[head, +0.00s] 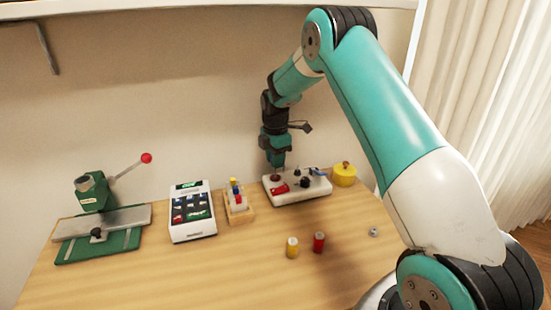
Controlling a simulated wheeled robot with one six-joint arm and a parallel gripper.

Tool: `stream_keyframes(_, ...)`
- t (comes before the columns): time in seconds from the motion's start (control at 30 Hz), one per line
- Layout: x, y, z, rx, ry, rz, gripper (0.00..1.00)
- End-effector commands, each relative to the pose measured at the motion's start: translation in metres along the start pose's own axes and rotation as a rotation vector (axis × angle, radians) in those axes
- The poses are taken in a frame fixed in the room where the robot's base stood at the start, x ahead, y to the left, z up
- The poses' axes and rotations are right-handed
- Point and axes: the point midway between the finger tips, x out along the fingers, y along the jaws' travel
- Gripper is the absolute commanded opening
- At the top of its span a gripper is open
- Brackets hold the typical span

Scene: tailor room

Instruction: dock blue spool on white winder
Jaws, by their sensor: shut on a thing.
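The white winder (320,188) is a low white box at the back of the table, with a red part, dark knobs and a small blue piece at its right end. My gripper (276,163) points down over the winder's left end, just above or touching a brownish round part (276,177). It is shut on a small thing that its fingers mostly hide. This is most likely the blue spool, since no blue spool stands loose on the table, but its colour is not clear. I cannot tell whether it touches the winder.
A yellow spool (292,248) and a red spool (319,242) stand in front. A wooden stand (240,213), a white compartment box (193,232) and a green press (97,215) are left. A yellow round tin (344,175) is right of the winder; a small grey piece (374,232) lies front right.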

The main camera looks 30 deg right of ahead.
Motion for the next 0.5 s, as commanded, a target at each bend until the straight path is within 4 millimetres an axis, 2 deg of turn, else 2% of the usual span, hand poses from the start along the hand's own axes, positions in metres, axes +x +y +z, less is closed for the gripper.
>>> stream_keyframes(0.13, 0.0006, 0.0000, 0.0000, 0.000, 0.000, 0.000, 0.03)
stream_keyframes(0.17, 0.0004, 0.0000, 0.0000, 0.000, 0.000, 0.000, 0.32)
stream_keyframes(0.2, 0.0004, 0.0000, 0.0000, 0.000, 0.000, 0.000, 0.36)
stream_keyframes(0.5, -0.0014, 0.0000, 0.0000, 0.000, 0.000, 0.000, 0.36)
